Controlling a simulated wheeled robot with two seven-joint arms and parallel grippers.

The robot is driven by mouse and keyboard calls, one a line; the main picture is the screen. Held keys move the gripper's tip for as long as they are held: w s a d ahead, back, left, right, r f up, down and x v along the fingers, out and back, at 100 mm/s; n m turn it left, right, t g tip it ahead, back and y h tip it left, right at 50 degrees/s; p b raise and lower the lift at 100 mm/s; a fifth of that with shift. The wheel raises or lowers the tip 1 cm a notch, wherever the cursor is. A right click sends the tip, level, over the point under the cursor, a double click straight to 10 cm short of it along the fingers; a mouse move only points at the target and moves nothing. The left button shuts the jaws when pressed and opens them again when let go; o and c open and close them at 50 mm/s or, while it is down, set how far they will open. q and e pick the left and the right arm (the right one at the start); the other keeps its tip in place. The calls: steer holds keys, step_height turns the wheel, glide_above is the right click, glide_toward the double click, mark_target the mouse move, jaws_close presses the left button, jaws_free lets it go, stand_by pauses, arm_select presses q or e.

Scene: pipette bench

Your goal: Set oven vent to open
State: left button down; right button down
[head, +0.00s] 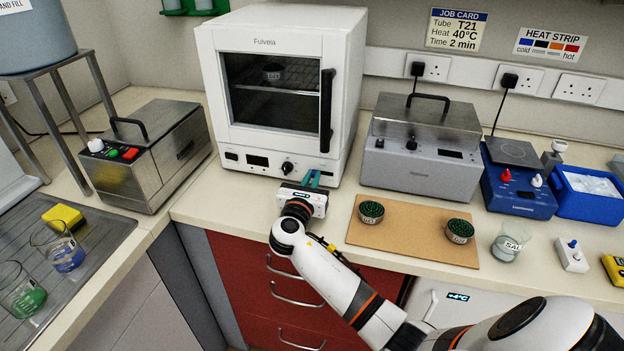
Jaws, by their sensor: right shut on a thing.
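The oven (268,32) is a white box with a dark glass door and a black upright handle, at the back centre of the bench. Its door is shut. A lower front panel carries a black knob (287,168), a small dark display and a black switch. My right gripper (313,178) reaches in from the lower right, its teal fingers against the right end of this panel. It is shut on a small part there, which seems to be the oven vent control. The fingers hide this part, so its setting cannot be seen. My left gripper is out of view.
A cork board (405,240) with two dark green-topped pots lies right of my right gripper. A grey lidded bath (420,150) stands right of the oven, a steel one (150,155) left of it. A beaker (510,242) stands right of the board.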

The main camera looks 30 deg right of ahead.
mark_target(331, 173)
steer(key=shift+s+d+r+p, duration=0.15)
steer(key=shift+s+d+p, duration=0.8)
steer(key=shift+s+p, duration=0.25)
steer(key=shift+s+d, duration=0.25)
steer(key=shift+d, duration=0.1)
steer(key=shift+f, duration=0.2)
steer(key=c, duration=1.4)
jaws_free()
steer(key=shift+s, duration=0.15)
steer(key=shift+c, duration=0.2)
